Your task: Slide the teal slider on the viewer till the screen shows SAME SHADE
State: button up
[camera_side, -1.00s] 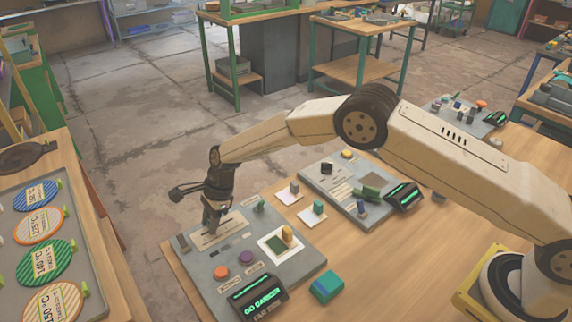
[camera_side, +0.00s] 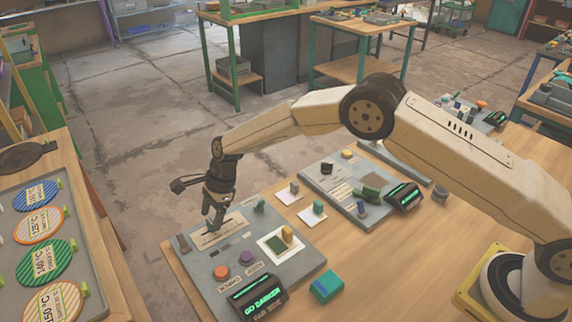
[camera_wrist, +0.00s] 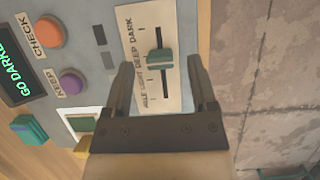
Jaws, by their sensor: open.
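The viewer (camera_side: 283,262) is a grey panel on the bench. Its screen (camera_side: 257,300) reads GO DARKER in green, with a smaller line below too faint to read surely. The teal slider (camera_wrist: 160,59) sits in a dark slot on a cream scale marked from pale to DARK, about beside DEEP. My gripper (camera_side: 214,221) is open above the scale in the side view. In the wrist view its two fingers stand on either side of the teal slider, with gaps showing; I cannot tell their height over it.
An orange CHECK button (camera_wrist: 48,31) and a purple KEEP button (camera_wrist: 72,81) are on the panel. A teal block (camera_side: 326,287) lies beside it. A second panel (camera_side: 345,190) stands behind right. A tray of round plates (camera_side: 85,257) is at left.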

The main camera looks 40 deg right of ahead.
jog(key=v, duration=0.5)
jog(key=shift+d+r, duration=0.15)
jog(key=shift+r, duration=0.25)
jog(key=shift+d, duration=0.1)
jog(key=s+d+r+n+t+h, duration=0.1)
jog(key=s+d+r+n, duration=0.2)
jog(key=s+d+n, duration=0.35)
jog(key=s+d+r+n+t+h, duration=0.1)
jog(key=s+d+r+n+h, duration=0.2)
jog(key=d, duration=0.6)
jog(key=s+d+n, duration=0.4)
jog(key=s, duration=0.5)
jog(key=s+d+n, duration=0.4)
jog(key=s, duration=0.5)
jog(key=shift+d+r+t, duration=0.25)
jog(key=shift+d+t, duration=0.05)
jog(key=shift+n, duration=0.25)
